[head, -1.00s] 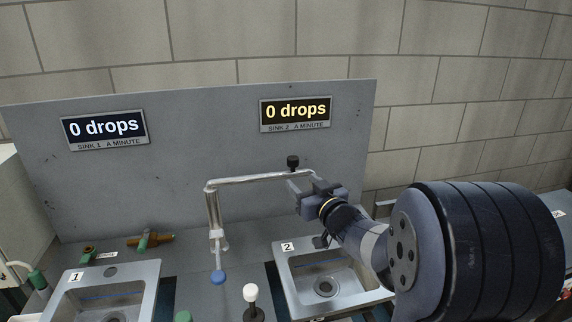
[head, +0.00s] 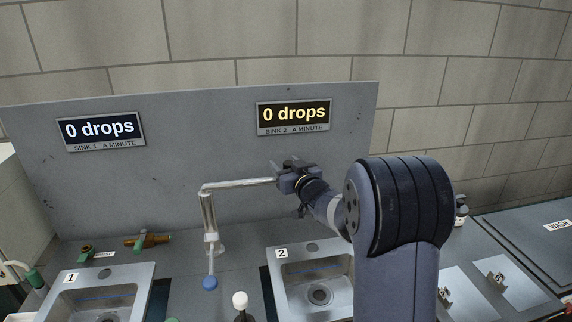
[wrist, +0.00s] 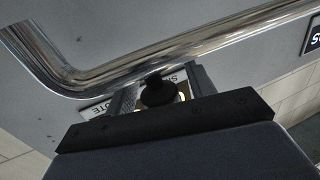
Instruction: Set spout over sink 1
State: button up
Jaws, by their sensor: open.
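The chrome spout (head: 240,184) rises from the counter between the sinks, and its arm points right toward sink 2 (head: 338,252). Sink 1 (head: 138,274) is at the lower left, with no spout above it. My gripper (head: 287,172) is at the spout's right end and hides it in the head view. In the wrist view, the spout's pipe (wrist: 205,47) crosses above my open gripper (wrist: 160,90). A black knob (wrist: 158,91) sits between the two fingers. I cannot tell whether they touch it.
A grey panel (head: 180,130) stands behind, with displays for sink 1 (head: 100,128) and sink 2 (head: 294,114), both reading 0 drops. A blue-ended lever (head: 210,283) and a white-knobbed lever (head: 240,300) stand in front of the spout. A brass-and-green fitting (head: 147,240) lies behind sink 1.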

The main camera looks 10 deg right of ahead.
grip_shut()
dwell(0.5)
